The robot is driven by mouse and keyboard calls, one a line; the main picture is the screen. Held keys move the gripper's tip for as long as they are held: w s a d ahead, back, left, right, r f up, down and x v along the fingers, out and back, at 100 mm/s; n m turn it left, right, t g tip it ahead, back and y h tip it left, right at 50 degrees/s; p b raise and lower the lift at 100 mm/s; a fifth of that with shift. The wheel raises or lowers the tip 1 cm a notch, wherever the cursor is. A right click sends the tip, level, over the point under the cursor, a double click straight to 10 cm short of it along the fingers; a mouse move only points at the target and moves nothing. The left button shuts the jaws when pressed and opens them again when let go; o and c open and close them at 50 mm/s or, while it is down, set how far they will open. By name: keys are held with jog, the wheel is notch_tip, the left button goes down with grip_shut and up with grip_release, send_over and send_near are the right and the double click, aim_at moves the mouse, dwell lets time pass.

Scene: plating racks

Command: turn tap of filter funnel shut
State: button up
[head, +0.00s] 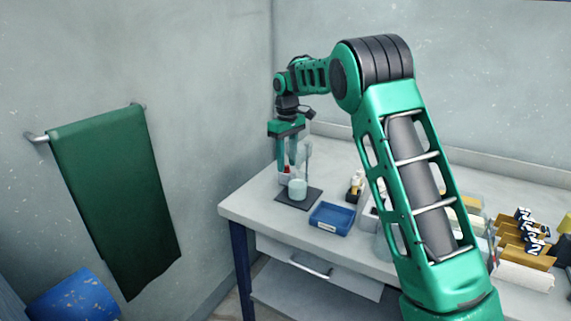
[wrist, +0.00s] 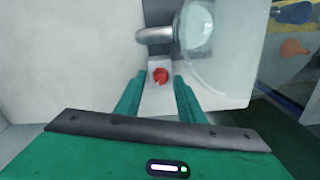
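A small red tap (wrist: 160,76) shows in the wrist view on a pale block, between my two fingertips with a gap on each side. In the head view the red tap (head: 287,170) is a small spot beside my fingertips. A clear round glass body (wrist: 228,45), apparently the filter funnel's, and a grey metal cylinder (wrist: 155,35) lie beyond it. My gripper (head: 287,165) points down over the table's left end, fingers apart; it also shows in the wrist view (wrist: 159,77). The tap's handle angle is too small to tell.
A pale beaker (head: 298,189) stands on a dark plate (head: 309,200) below my gripper. A blue tray (head: 332,219) sits to its right, with small bottles (head: 356,186) behind. The white table (head: 245,208) ends close on the left. A green towel (head: 115,190) hangs on the wall.

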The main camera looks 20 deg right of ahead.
aim_at(286, 166)
notch_tip(286, 166, up, 10)
dwell(0.5)
jog(key=shift+r, duration=0.15)
jog(key=s+a+r+n, duration=0.3)
jog(key=s+r, duration=0.1)
jog(key=s+d+f+m, duration=0.2)
jog(key=s+d+m, duration=0.5)
jog(key=s+d, duration=1)
jog(key=s+d+f+m, duration=0.1)
jog(key=s+f+m, duration=0.2)
jog(key=s, duration=0.7)
jog(key=s+d+f+m, duration=0.1)
jog(key=s+f, duration=0.4)
jog(key=s, duration=0.6)
jog(key=s+d+f+m, duration=0.1)
jog(key=s+f+m, duration=0.3)
jog(key=s, duration=0.6)
jog(key=shift+s+f+m, duration=0.2)
jog(key=shift+s+m, duration=0.05)
jog(key=shift+m, duration=0.05)
